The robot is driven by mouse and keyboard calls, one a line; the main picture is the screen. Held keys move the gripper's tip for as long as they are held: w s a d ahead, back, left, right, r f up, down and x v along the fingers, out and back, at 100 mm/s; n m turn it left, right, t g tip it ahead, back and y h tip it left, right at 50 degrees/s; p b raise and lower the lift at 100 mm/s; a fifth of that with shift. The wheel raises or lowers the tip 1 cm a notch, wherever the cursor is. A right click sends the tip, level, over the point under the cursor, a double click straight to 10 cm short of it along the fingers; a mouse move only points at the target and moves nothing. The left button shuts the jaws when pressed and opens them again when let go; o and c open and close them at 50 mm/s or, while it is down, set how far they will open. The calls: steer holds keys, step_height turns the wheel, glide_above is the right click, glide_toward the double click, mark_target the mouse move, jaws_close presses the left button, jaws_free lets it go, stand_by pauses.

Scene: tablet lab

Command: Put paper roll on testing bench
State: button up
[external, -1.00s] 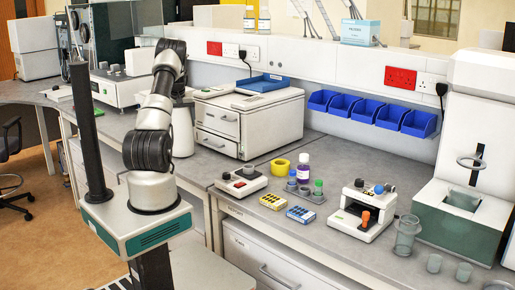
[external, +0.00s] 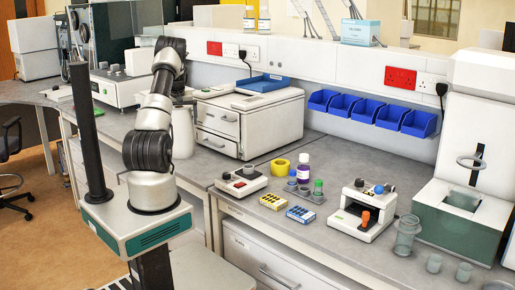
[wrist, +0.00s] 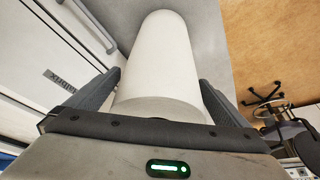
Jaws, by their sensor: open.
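The paper roll (wrist: 160,50) is a plain white cylinder, seen from near its end in the wrist view. In the external view the white roll (external: 183,133) stands upright on the grey bench (external: 345,160), partly hidden behind my arm. My gripper (wrist: 160,80) is open, with one dark finger on each side of the roll. I cannot tell whether either finger touches it. In the external view my gripper is mostly hidden behind my own arm.
A white drawer unit (external: 250,125) stands close to the right of the roll. A glass-walled instrument (external: 118,85) is to its left. Small devices, bottles and a yellow tape roll (external: 279,167) stand further right. An office chair (external: 12,180) is on the floor at left.

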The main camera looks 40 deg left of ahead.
mark_target(179, 109)
steer(key=v, duration=1)
steer(key=shift+s+r+b, duration=0.1)
steer(key=shift+r+b, duration=0.05)
steer(key=shift+b, duration=0.15)
steer(key=shift+d+r, duration=0.2)
steer(key=shift+d, duration=0.15)
steer(key=s+d+r+m+t+h, duration=0.15)
steer(key=d+r, duration=0.35)
steer(key=d, duration=0.9)
steer(key=s+d+r+m+t+h, duration=0.1)
steer(key=d+r+m, duration=0.35)
steer(key=d, duration=1.05)
steer(key=s+d+f+m, duration=0.1)
steer(key=s+d+m, duration=0.1)
steer(key=s+d, duration=0.6)
steer(key=s+d+f+m+h, duration=0.1)
steer(key=s+d+m, duration=0.1)
steer(key=s+d, duration=0.6)
steer(key=d, duration=0.3)
steer(key=shift+s+d+f+m, duration=0.15)
steer(key=shift+s+f+m, duration=0.15)
steer(key=shift+s, duration=0.1)
